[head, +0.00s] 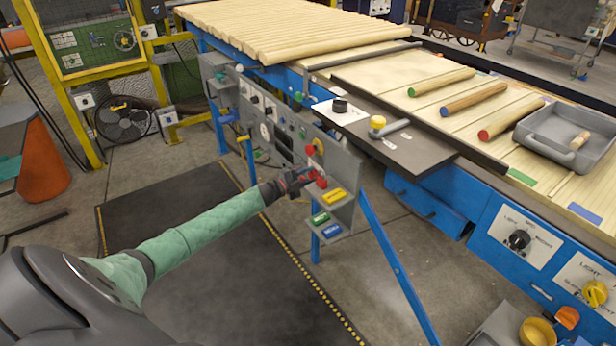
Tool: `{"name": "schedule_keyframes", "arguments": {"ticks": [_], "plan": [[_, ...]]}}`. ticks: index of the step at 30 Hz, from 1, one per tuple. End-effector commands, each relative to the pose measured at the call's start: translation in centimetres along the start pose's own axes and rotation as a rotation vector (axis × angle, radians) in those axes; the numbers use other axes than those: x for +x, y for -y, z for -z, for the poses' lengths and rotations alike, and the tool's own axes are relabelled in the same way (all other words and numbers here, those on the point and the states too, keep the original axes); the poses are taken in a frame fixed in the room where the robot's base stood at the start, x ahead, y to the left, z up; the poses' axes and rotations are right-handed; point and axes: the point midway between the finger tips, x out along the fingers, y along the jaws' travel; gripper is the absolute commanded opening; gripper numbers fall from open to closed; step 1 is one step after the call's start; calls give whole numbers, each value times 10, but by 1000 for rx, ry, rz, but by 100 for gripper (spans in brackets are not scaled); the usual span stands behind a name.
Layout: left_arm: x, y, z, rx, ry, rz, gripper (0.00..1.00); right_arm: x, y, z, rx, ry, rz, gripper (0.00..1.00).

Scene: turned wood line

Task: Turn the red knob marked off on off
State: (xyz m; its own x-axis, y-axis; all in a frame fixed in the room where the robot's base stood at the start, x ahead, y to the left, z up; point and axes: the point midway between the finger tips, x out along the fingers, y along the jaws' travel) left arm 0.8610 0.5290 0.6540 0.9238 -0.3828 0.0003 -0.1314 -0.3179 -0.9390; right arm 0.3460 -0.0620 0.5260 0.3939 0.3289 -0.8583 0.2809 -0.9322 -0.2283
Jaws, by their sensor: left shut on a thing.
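A grey upright control panel (268,124) stands at the end of the blue-framed line. A red knob (321,182) sits low on the panel's right part, and its marking is too small to read. My left gripper (312,181) reaches in from the left and is shut on this red knob. The fingers hide part of the knob, so which way it points cannot be told. Another red control (310,150) sits higher on the panel, beside a yellow one. My right gripper is not in view.
Yellow (334,196), green (320,218) and blue (331,230) labelled blocks are close below the gripper. A blue slanted leg (392,262) stands to the right. Turned rods and a grey tray (551,131) lie on the line. The dark floor mat is clear.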

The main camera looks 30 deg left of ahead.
Motion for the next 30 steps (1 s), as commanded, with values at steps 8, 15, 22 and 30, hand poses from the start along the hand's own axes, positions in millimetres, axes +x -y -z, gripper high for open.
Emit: {"name": "schedule_keyframes", "arguments": {"ticks": [8, 15, 22, 30], "plan": [[0, 1, -2, 1, 3, 1, 48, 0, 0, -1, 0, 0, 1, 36], [0, 0, -1, 1, 1, 0, 54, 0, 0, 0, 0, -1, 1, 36], [-7, 0, -1, 1, 2, -1, 54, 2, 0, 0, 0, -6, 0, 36], [-40, -2, -2, 0, 2, -2, 54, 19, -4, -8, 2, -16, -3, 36]]}}
